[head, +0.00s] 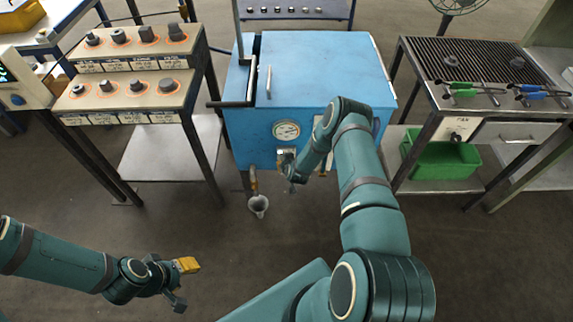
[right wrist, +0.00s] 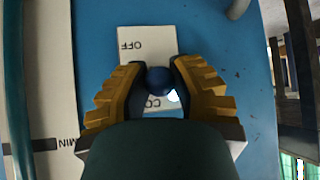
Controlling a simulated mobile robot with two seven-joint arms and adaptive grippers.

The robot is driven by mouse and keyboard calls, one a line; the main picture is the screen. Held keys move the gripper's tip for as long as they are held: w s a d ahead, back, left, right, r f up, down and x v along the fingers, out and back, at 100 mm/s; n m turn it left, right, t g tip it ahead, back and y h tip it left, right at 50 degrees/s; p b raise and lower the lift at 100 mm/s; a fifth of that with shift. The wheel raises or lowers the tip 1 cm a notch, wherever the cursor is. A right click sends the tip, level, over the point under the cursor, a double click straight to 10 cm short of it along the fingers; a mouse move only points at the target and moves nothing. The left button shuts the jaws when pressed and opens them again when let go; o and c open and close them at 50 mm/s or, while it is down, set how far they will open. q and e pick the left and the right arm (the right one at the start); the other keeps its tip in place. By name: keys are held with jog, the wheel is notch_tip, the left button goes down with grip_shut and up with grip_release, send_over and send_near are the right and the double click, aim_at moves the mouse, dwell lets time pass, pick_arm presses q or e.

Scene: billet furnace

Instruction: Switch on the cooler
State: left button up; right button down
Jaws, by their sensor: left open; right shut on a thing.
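The blue tank (head: 315,75) stands in the middle of the head view, with a round gauge (head: 286,130) on its front. In the right wrist view, a white switch plate (right wrist: 135,38) on the blue panel shows upside-down lettering, OFF and part of a word starting CO. A dark blue round knob (right wrist: 158,80) sits on it. My right gripper (right wrist: 157,92) is shut on this knob, one yellow finger on each side. A small pale bright spot (right wrist: 173,96) shows beside the knob. My left gripper (head: 182,284) is open and empty over the floor at lower left.
A funnel-like spout (head: 258,205) hangs below the tank front. A shelved bench (head: 105,100) with metal pieces stands left. A grill table (head: 465,65) with tongs, a FAN knob (head: 456,137) and a green bin (head: 440,163) stands right. The floor in front is clear.

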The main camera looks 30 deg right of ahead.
jog(key=c, duration=0.7)
grip_release()
jog(key=shift+c, duration=0.2)
jog(key=v, duration=1.2)
